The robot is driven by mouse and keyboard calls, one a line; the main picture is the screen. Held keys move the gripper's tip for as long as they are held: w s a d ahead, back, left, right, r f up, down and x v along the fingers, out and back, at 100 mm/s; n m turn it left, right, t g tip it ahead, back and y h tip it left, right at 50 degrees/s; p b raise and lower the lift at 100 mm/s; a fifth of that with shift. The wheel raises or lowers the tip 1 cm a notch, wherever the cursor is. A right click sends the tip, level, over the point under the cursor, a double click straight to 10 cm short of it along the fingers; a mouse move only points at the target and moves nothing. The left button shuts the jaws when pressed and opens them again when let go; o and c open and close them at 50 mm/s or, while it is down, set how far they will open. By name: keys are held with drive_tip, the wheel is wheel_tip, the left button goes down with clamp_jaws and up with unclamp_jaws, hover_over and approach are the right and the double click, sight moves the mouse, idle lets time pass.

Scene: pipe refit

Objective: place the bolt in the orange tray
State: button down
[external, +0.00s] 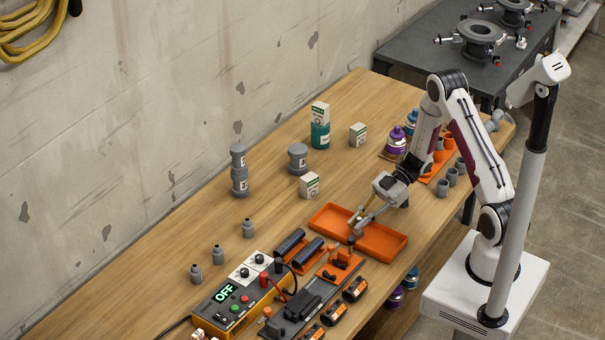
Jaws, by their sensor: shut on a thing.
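The orange tray (385,243) is a shallow rectangular tray on the wooden bench, in front of my arm. My gripper (357,224) points down over the left part of the tray. Its fingers are shut on a small grey piece, the bolt (358,231), which is small in this view and partly covered by the fingers. I cannot tell whether the bolt touches the tray floor or hangs just above it.
Left of the tray are dark cylinders (308,250) on orange holders and a yellow box with an OFF display (225,293). Small white boxes (310,185) and grey jars (239,170) stand behind. Purple bottles (396,140) and orange fittings stand right.

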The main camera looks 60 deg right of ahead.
drive_tip(key=shift+f, duration=0.1)
drive_tip(key=c, duration=2.1)
unclamp_jaws()
drive_tip(key=shift+d, duration=0.1)
drive_tip(key=v, duration=1.2)
